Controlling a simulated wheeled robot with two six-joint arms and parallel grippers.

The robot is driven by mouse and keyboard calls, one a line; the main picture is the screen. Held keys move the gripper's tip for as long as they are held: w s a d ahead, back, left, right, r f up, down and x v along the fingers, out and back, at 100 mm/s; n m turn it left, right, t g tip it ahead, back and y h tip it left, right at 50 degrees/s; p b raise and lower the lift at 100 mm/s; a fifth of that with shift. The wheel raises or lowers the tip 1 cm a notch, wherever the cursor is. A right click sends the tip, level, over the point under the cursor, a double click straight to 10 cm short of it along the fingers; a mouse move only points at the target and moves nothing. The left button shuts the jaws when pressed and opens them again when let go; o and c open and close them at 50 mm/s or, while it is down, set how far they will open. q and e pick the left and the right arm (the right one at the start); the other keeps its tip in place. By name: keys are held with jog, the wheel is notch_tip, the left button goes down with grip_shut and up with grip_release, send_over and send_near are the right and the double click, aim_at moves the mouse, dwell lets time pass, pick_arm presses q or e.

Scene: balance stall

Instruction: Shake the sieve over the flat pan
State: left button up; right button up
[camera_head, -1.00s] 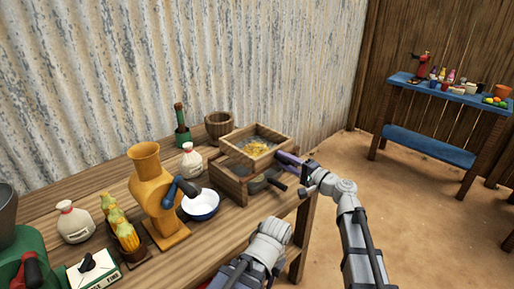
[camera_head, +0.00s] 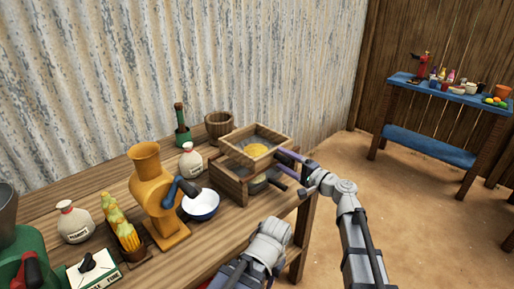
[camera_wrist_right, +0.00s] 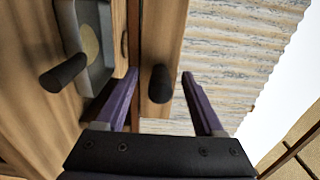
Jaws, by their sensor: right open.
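The sieve (camera_head: 284,147) is a square wooden frame with grey mesh and a round patch of fine yellow grain. It sits on top of a wooden box stand (camera_head: 232,185). The flat pan (camera_head: 258,186) is grey with a black handle and lies in the stand below the sieve, with something yellowish in it. The pan (camera_wrist_right: 97,72) also shows at the left of the right wrist view. My right gripper (camera_head: 294,163) is open, its purple fingers either side of the sieve's black handle (camera_wrist_right: 159,84). My left gripper's fingers are not visible; only a grey arm part shows.
A white bowl (camera_head: 203,207), an orange grinder (camera_head: 146,167), a white bag (camera_head: 190,163), a green bottle (camera_head: 182,127) and a wooden pot (camera_head: 218,125) stand close by on the table (camera_head: 200,255). Corn cobs are farther left. A corrugated wall (camera_head: 200,60) is behind.

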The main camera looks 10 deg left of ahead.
jog(key=v, duration=0.8)
dwell(0.4)
jog(key=s+d+f+n+g+h, duration=0.1)
jog(key=s+f+n+g+h, duration=0.2)
jog(key=s+f, duration=0.3)
jog(key=s+f+n+g+h, duration=0.2)
jog(key=s+f+g+h, duration=0.15)
jog(key=f, duration=0.55)
jog(key=s+d+f+n+g+h, duration=0.1)
jog(key=s+d+f+g+h, duration=0.15)
jog(key=s+d+h, duration=0.35)
jog(key=s+d+f+n+g+h, duration=0.1)
jog(key=s+d+f+h, duration=0.1)
jog(key=s+d+f, duration=0.35)
jog(key=s+a+r+n+h, duration=0.1)
jog(key=s+a+n, duration=0.3)
jog(key=a, duration=0.5)
notch_tip(320, 180, up, 15)
jog(key=p, duration=1.5)
jog(key=shift+g, duration=0.4)
